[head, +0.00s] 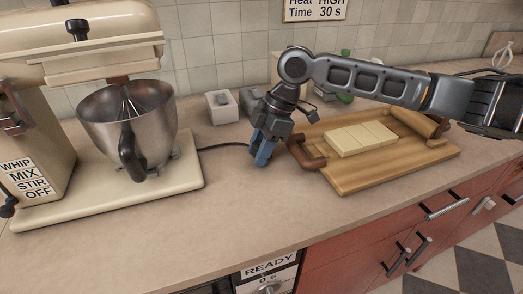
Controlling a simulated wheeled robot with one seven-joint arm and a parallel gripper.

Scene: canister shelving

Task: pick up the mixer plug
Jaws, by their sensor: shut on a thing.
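My gripper (262,158) points down at the counter between the stand mixer (95,60) and the wooden board. Its blue fingers are shut on the mixer plug, which is mostly hidden by the fingers. The mixer's dark cord (222,146) runs from the mixer base to the fingers. The fingertips are at or just above the counter surface; I cannot tell which.
A wooden board (400,168) with pale blocks (360,138) and a rolling pin (415,122) lies close on the right. A white box (222,107) stands behind, by the tiled wall. The counter (240,205) in front is clear.

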